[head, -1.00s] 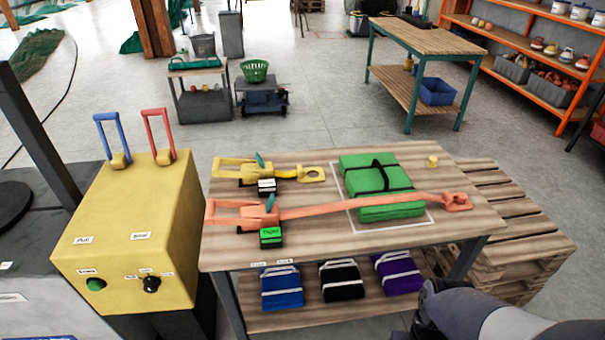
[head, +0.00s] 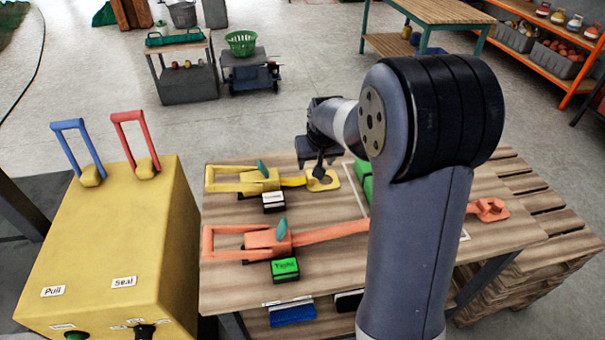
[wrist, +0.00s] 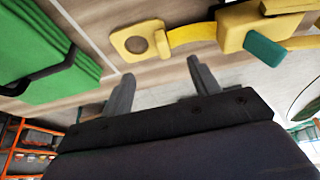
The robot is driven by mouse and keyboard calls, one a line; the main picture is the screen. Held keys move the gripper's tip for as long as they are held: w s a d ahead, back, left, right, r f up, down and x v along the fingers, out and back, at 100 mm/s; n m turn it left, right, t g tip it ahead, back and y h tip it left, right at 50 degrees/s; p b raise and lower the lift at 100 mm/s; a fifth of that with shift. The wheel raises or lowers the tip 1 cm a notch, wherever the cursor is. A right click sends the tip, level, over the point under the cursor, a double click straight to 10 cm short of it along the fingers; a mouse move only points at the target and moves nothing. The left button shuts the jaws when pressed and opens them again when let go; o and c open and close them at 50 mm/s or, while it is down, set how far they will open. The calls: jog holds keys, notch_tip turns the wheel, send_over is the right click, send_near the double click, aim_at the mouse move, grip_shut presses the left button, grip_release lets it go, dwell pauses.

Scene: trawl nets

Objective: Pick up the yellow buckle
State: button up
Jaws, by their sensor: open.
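The yellow buckle (head: 262,182) lies on the wooden table with its handle to the left and a green lever on top. A short yellow strap runs right from it to a flat holed end plate (head: 328,186). In the wrist view the buckle (wrist: 244,28) is at the upper right, cut by the top edge, and the end plate (wrist: 121,42) is left of it. My gripper (head: 318,172) is open and empty near the end plate. In the wrist view its two fingers (wrist: 160,84) point towards the strap, apart from it.
An orange buckle (head: 266,240) with a long strap lies nearer me, beside a green "Tight" tag (head: 285,268). The green bundle (wrist: 45,50) is beside the end plate, mostly hidden by my arm in the head view. A yellow box (head: 115,240) with two levers stands left.

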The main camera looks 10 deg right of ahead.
aim_at(313, 185)
jog(key=x, duration=0.9)
jog(key=shift+w+f, duration=0.15)
jog(key=shift+f, duration=0.15)
jog(key=shift+c, duration=0.2)
jog(key=c, duration=1.1)
